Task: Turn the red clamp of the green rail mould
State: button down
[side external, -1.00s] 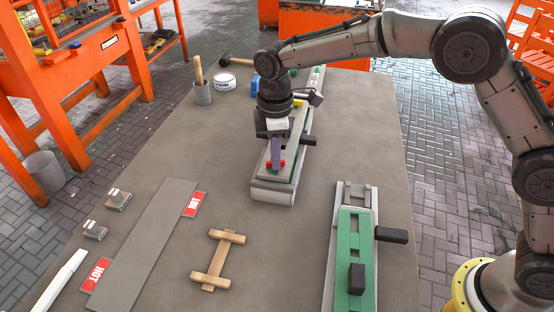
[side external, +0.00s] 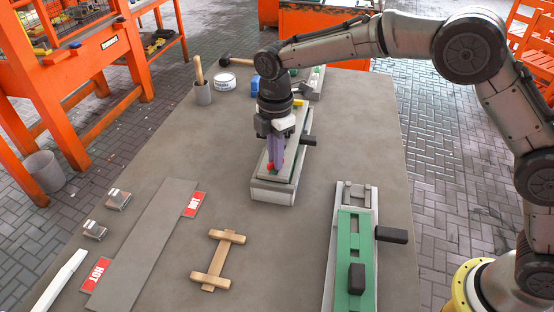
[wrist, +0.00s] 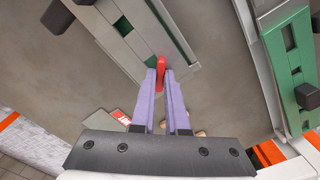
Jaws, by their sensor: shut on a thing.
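The green rail mould (side external: 272,194) lies on the table in the side view, a long grey body with a green strip. It also shows in the wrist view (wrist: 112,28). The red clamp (wrist: 161,64) sits on the mould near its near end. My gripper (wrist: 161,74) points down over it, its two purple fingers shut on the clamp. In the side view my gripper (side external: 273,168) hides most of the clamp, and only a little red shows at the fingertips.
A second green mould (side external: 342,240) with black handles lies to the right. A wooden frame (side external: 216,262), a grey plate (side external: 148,240) with red labels and two small blocks lie at the left front. Table between is clear.

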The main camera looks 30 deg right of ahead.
jog(key=n, duration=0.4)
jog(key=shift+n, duration=0.4)
jog(key=shift+r, duration=0.1)
jog(key=n, duration=0.4)
jog(key=c, duration=0.8)
grip_release()
jog(key=shift+o, duration=0.2)
jog(key=shift+r, duration=3.4)
